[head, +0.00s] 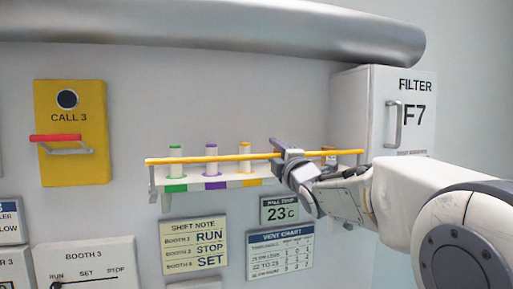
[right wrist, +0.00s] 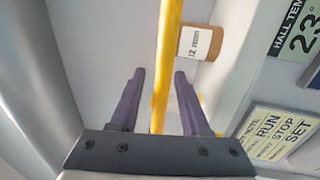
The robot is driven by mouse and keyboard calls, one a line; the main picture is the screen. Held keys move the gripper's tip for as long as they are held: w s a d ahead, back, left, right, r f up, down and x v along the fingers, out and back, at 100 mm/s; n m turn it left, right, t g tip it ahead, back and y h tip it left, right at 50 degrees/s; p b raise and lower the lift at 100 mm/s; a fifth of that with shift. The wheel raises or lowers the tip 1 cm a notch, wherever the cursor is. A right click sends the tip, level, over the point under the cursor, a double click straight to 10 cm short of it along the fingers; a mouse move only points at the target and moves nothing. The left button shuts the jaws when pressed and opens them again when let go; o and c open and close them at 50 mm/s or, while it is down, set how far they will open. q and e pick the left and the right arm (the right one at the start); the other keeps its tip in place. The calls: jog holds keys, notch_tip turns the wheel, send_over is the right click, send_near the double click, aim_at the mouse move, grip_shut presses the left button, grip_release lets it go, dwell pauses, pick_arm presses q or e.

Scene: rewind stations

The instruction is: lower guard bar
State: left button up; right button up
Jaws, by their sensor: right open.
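The guard bar (head: 220,157) is a long thin yellow bar. It runs almost level across the front of a small white wall shelf (head: 155,181) that holds several white rolls with coloured ends. My right gripper (head: 277,155) is at the bar, right of its middle, with a purple finger showing above it. In the right wrist view, the yellow bar (right wrist: 167,50) passes between the two purple fingers of my right gripper (right wrist: 160,74). The fingers are apart, with a gap on each side of the bar. My left gripper is out of view.
A roll with a brown end (right wrist: 203,43) is close beside the bar. A white filter box (head: 350,110) stands out at the right. A grey pipe (head: 220,45) crosses above. A yellow call panel (head: 70,160) with a red handle is at the left.

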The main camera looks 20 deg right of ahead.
grip_shut()
jog(key=shift+f, duration=0.1)
dwell(1.4)
